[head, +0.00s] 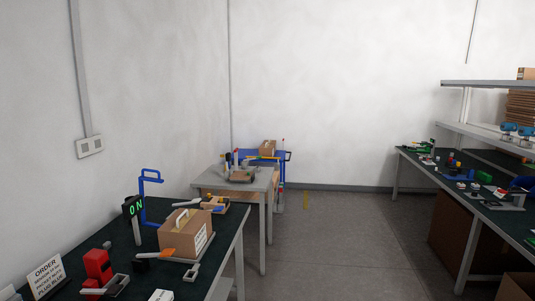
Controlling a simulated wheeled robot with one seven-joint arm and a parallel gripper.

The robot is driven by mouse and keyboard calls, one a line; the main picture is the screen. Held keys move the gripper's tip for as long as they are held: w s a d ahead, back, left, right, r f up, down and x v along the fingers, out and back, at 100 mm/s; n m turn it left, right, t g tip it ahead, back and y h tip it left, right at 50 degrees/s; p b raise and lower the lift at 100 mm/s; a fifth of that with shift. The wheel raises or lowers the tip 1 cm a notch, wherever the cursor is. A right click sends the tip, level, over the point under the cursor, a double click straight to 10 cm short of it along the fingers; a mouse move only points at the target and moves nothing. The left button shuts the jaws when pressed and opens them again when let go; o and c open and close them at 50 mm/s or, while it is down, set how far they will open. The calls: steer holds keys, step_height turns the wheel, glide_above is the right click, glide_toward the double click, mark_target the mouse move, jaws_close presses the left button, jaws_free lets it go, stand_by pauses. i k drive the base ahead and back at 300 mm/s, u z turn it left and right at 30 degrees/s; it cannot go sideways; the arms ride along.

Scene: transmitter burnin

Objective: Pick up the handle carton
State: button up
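A brown carton (184,236) with a pale handle on its top and a white printed label on its side stands upright on the dark bench at the left. It appears to rest on a grey plate or scale near the bench's right edge. I take it to be the handle carton. My gripper is not in view.
The left bench (225,240) also holds a blue stand (143,205), a lit "ON" display (133,206), a red device (98,264) and an order sign (47,274). A cluttered bench (415,165) with shelves stands right. The grey floor (330,240) between them is open.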

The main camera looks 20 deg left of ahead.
mark_target(266, 149)
steer(key=z, duration=0.2)
steer(key=i, duration=5.5)
steer(key=u, duration=1.1)
steer(key=i, duration=2.35)
steer(key=u, duration=1)
steer(key=i, duration=0.55)
steer(key=u, duration=0.1)
